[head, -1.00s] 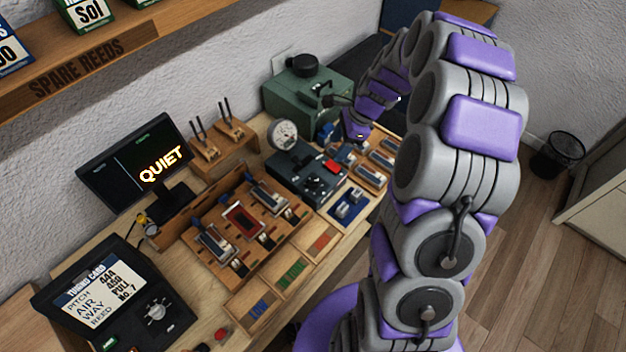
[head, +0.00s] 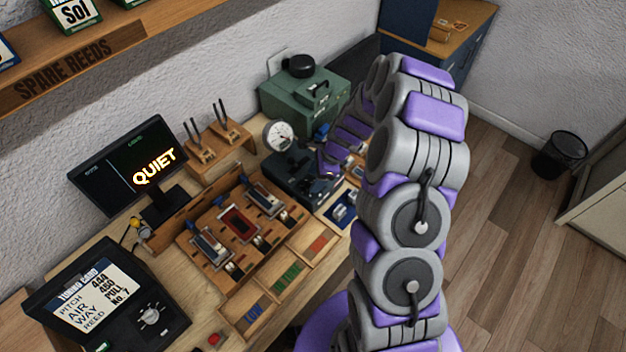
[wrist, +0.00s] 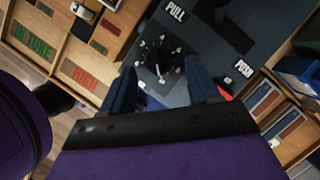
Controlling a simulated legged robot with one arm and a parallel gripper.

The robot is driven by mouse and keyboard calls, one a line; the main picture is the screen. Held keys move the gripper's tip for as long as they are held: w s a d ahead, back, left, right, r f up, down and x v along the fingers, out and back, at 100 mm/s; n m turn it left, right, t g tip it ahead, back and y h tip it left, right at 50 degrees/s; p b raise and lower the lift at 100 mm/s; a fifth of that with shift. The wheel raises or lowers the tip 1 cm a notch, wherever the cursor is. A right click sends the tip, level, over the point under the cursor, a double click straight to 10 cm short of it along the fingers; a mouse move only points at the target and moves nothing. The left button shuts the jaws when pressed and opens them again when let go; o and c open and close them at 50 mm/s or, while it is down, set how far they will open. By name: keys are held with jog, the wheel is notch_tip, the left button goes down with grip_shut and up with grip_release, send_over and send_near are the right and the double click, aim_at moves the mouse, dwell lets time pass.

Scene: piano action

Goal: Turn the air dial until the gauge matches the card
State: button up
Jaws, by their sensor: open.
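The black air dial (wrist: 158,58) sits on a dark blue-grey box, ringed by small pale marks, in the wrist view. My gripper (wrist: 161,70) is open, its two blue fingers apart on either side of the dial's near part; contact cannot be told. In the head view my gripper (head: 328,168) is over the dark box (head: 298,178) and hides the dial. The round white gauge (head: 279,135) stands at the box's back; its reading is too small to tell.
"PULL" (wrist: 175,11) and "PUSH" (wrist: 244,69) labels flank a dark lever part on the box. A wooden rack (head: 240,225) with reeds stands left of it, a green case (head: 300,95) behind. A monitor (head: 125,165) reads "QUIET". Trays of small parts lie close by.

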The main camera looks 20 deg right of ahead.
jog(key=shift+x, duration=0.8)
jog(key=shift+a, duration=0.65)
jog(key=shift+d, duration=0.45)
jog(key=c, duration=1)
